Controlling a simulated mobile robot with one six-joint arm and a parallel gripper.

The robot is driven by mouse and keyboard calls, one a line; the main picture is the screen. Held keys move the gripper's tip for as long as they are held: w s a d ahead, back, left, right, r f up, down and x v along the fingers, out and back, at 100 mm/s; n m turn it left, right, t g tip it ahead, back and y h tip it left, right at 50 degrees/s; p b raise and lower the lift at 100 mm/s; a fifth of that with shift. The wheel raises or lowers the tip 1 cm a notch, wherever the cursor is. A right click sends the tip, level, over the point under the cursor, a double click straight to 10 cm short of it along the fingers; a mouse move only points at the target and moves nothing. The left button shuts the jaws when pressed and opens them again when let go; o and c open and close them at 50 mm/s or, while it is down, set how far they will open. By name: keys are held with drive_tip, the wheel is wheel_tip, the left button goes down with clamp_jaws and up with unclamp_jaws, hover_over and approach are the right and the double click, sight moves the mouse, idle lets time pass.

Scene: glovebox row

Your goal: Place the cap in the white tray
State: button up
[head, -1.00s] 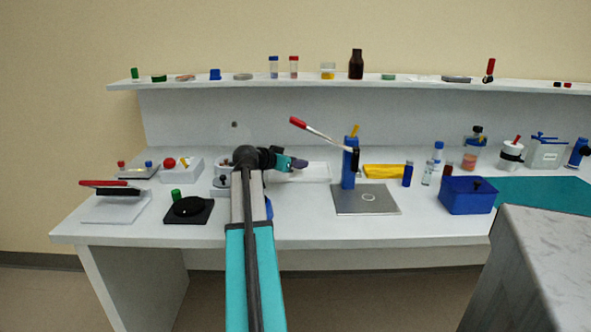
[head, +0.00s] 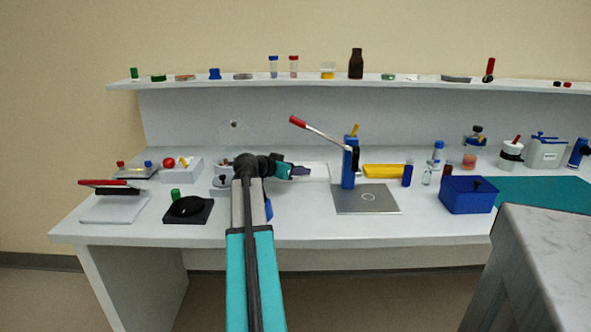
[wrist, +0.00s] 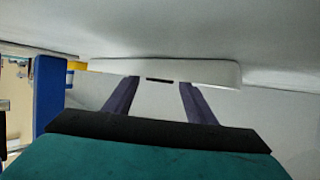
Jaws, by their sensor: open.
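The white tray (head: 318,172) lies on the bench behind my arm, left of the blue press. In the wrist view the white tray (wrist: 215,73) shows as a low pale strip just beyond the fingers. My gripper (head: 303,171) is over the tray's left part in the head view. In the wrist view its two purple fingers (wrist: 158,82) are spread with a gap between them. A small dark flat strip (wrist: 160,79) shows at the tray, between the fingertips; I cannot tell whether it is the cap or a mark on the tray. I cannot make out the cap for certain.
The blue press (head: 349,165) with a raised red-tipped lever stands right of the tray. A yellow block (head: 384,171) and a blue bin (head: 467,196) are farther right. A grey box (head: 181,171) and a black-topped device (head: 188,208) stand to the left.

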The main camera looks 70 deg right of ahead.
drive_tip(key=shift+r, duration=0.15)
drive_tip(key=v, duration=1.2)
drive_tip(key=shift+p, duration=0.4)
drive_tip(key=shift+s, duration=0.1)
